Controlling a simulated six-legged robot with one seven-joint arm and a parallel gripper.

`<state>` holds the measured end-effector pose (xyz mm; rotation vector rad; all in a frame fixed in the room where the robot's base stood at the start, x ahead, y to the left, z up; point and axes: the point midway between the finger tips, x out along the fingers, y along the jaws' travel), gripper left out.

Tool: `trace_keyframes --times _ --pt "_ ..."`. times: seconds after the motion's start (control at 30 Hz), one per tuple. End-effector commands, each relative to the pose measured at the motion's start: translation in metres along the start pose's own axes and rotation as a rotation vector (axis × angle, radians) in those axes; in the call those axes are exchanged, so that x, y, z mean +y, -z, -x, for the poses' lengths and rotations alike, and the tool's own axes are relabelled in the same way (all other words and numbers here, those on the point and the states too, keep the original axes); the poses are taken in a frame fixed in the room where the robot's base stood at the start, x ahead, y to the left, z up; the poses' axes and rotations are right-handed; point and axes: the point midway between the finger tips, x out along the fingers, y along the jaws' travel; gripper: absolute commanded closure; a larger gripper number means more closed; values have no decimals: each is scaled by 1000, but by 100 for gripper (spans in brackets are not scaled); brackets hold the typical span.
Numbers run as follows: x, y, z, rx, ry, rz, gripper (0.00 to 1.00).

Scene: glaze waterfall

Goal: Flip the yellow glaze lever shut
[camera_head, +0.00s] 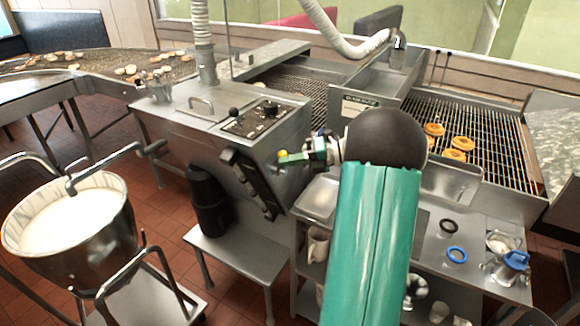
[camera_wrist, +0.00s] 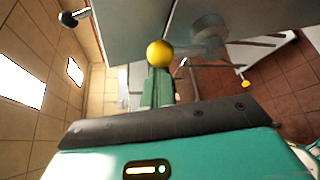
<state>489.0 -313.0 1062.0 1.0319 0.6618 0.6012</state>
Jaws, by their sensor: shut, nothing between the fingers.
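The yellow ball knob of the glaze lever (camera_head: 283,154) shows at the left end of my gripper, beside the grey machine. In the wrist view the yellow knob (camera_wrist: 160,53) sits just beyond my green fingertips (camera_wrist: 157,85). My gripper (camera_head: 295,158) is shut and empty, with its fingers together. I cannot tell whether the fingertips touch the knob. A second, smaller yellow knob (camera_wrist: 243,84) shows farther off in the wrist view.
The grey machine (camera_head: 185,120) has a control panel (camera_head: 262,118) on its sloped top. A bowl of white glaze (camera_head: 72,222) stands at the left. Several doughnuts (camera_head: 455,155) lie on the wire rack at the right. A blue ring (camera_head: 457,254) lies on the lower table.

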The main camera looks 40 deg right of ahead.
Motion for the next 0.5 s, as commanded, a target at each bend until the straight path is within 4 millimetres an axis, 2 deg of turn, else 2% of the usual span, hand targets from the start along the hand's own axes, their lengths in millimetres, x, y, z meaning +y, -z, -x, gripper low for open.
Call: trace_keyframes --times 0.5 --pt "1 -4 3 -1 0 1 100"
